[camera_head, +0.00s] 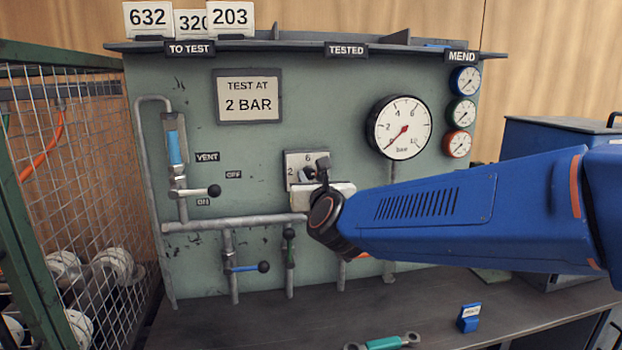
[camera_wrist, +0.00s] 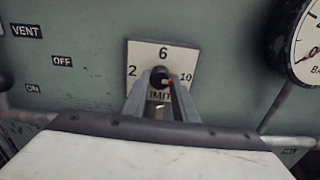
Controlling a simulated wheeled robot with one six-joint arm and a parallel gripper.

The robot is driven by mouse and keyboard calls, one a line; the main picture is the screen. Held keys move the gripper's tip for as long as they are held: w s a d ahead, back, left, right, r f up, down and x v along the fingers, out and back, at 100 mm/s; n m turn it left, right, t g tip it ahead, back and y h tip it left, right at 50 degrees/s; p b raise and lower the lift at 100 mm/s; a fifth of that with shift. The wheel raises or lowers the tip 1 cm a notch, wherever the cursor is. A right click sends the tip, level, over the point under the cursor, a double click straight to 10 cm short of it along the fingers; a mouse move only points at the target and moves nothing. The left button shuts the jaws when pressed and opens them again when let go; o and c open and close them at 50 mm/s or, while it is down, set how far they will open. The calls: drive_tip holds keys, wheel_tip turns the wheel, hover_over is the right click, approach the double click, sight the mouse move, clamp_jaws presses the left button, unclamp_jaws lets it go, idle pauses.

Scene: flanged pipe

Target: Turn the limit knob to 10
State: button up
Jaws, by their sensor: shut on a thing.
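The limit knob (camera_wrist: 159,74) is small and black, on a white dial plate (camera_wrist: 135,53) marked 2, 6 and 10 with "LIMIT" below. It carries a small red and pale mark on its right side, on the side of the 10; its exact pointing is hard to tell. My gripper (camera_wrist: 160,86) is shut on the knob, one grey finger on each side. In the head view my gripper (camera_head: 316,173) is at the plate (camera_head: 292,158) and hides its right and lower parts.
A pressure gauge (camera_head: 401,127) is up and right of the plate, its needle pointing to the lower left. A valve handle (camera_head: 214,191) is left, and a blue-handled valve (camera_head: 245,268) is below. A pipe (camera_head: 250,222) runs under the plate. A sign (camera_head: 248,95) reads "TEST AT 2 BAR".

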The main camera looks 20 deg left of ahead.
drive_tip(key=shift+f, duration=0.2)
drive_tip(key=o, duration=1)
drive_tip(key=shift+r, duration=0.1)
drive_tip(key=shift+o, duration=0.2)
drive_tip(key=v, duration=1.7)
drive_tip(key=shift+s+d, duration=0.15)
drive_tip(key=shift+d, duration=0.05)
